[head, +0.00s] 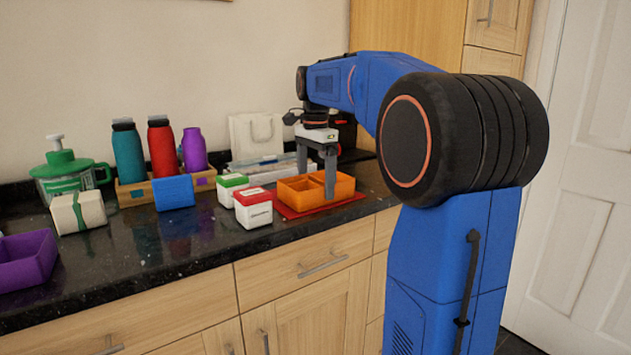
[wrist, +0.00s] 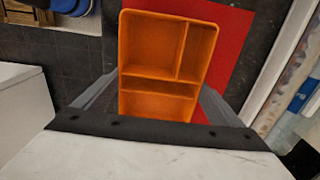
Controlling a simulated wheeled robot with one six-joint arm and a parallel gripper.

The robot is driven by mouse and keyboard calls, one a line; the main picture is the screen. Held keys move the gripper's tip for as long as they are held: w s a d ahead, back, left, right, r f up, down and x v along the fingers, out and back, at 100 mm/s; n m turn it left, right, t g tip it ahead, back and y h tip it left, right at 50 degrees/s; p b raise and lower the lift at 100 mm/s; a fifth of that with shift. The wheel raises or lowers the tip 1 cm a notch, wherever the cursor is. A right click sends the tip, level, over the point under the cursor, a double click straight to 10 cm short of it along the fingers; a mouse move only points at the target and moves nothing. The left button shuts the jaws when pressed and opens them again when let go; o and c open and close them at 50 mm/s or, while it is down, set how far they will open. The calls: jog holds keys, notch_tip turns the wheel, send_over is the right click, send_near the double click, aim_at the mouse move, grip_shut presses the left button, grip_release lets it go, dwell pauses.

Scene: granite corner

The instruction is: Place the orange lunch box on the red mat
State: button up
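The orange lunch box (head: 290,193) is an open tray with divided compartments. It appears low over the red mat (head: 345,202), whose front strip shows below it. I cannot tell whether the box touches the mat. In the wrist view the lunch box (wrist: 153,40) fills the middle, and the red mat (wrist: 232,38) shows mainly along its right side. My gripper (head: 316,190) points down, with its grey fingers on opposite sides of the box. They appear closed against its outer walls. The fingertips are partly hidden.
A red-lidded box (head: 254,210) stands close left of the mat, with a green-lidded box (head: 232,188) behind. Books (head: 262,168) and a white bag (head: 255,135) are at the back. A rack of bottles (head: 137,192) and a purple tray (head: 25,262) are left. The counter's front edge is near.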

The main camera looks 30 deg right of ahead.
jog(key=shift+o, duration=0.9)
jog(key=shift+r, duration=0.15)
notch_tip(320, 180, up, 12)
